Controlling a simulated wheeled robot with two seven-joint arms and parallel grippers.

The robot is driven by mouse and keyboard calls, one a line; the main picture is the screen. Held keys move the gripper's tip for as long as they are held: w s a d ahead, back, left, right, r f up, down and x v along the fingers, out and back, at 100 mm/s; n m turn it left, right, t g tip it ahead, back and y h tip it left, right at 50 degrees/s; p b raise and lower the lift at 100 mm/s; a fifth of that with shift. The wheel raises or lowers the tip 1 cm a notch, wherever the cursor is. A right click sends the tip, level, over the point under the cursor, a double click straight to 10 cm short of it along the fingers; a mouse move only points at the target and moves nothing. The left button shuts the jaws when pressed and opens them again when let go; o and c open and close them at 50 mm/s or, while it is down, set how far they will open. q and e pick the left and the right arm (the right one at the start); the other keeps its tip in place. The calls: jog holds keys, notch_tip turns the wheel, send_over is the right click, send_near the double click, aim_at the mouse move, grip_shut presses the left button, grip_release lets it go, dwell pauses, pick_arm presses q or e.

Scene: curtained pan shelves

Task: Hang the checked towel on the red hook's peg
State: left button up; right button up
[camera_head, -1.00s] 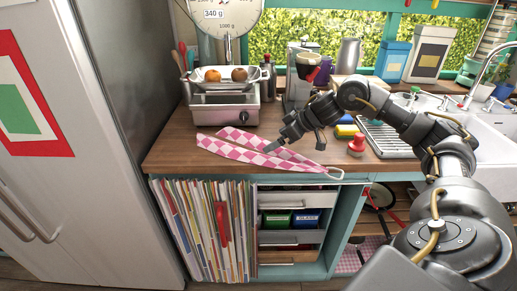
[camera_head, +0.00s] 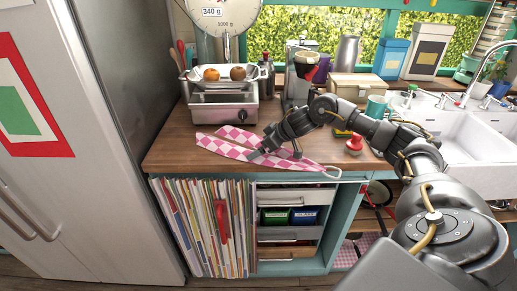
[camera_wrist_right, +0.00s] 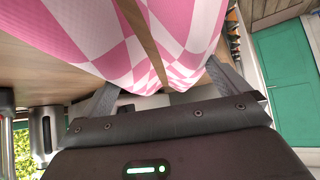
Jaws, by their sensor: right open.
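The pink-and-white checked towel (camera_head: 222,147) lies on the wooden counter in two long strips, with a pale loop (camera_head: 333,173) at its right end by the front edge. The towel fills the upper part of the right wrist view (camera_wrist_right: 190,28). My right gripper (camera_head: 277,156) is over the towel's right half, its fingers open, one on each side of the strips in the right wrist view (camera_wrist_right: 160,88). No grip on the towel shows. The red hook (camera_head: 222,221) is on the striped front below the counter; its peg is too small to make out. My left gripper is not in view.
A scale with a fruit pan (camera_head: 225,108) stands behind the towel. A red-topped object (camera_head: 354,145) is to the right of my gripper. A sink (camera_head: 480,150) is at the far right, open shelves (camera_head: 290,237) below, and a fridge (camera_head: 95,200) at the left.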

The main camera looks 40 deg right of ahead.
jog(key=shift+c, duration=0.3)
jog(key=c, duration=0.7)
